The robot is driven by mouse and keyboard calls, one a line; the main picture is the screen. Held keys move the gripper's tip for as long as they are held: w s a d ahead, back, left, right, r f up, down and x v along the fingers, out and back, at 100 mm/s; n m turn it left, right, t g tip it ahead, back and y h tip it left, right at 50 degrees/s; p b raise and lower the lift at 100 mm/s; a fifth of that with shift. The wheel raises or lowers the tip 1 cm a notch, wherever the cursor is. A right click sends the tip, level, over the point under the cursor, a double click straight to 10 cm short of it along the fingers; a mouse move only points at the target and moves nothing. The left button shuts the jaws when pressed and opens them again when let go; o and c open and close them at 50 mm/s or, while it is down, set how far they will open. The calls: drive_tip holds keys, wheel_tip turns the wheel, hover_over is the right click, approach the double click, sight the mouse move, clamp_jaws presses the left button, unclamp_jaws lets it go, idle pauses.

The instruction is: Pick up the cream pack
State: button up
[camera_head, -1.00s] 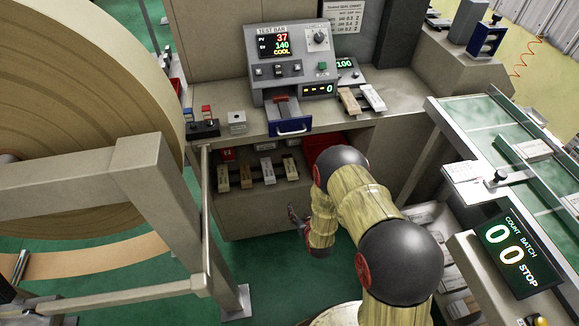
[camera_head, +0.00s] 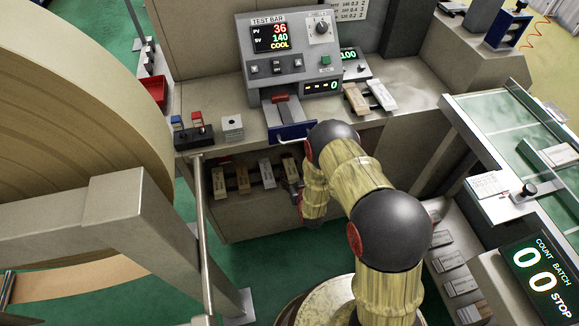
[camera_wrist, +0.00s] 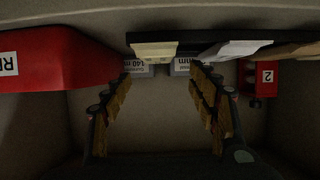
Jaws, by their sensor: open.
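I see no contact. In the head view my gripper (camera_head: 294,190) is small and dark, just below the right end of the row.
A white pack (camera_wrist: 235,49) lies beside the cream one, with a brown pack (camera_wrist: 298,50) further right. A red bin (camera_wrist: 60,60) bulges at the left of the wrist view. A small red block (camera_wrist: 262,78) marked 2 stands right. The counter overhangs the row.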

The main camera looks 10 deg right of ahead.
sight(291, 168)
drive_tip(key=b+x, duration=0.1)
drive_tip(key=x, duration=0.2)
drive_tip(key=f+b+x, duration=0.1)
drive_tip(key=b+x, duration=0.1)
drive_tip(key=shift+w+d+f, duration=0.15)
drive_tip(key=shift+d, duration=0.05)
drive_tip(key=shift+c, duration=1.3)
drive_tip(key=c, duration=0.7)
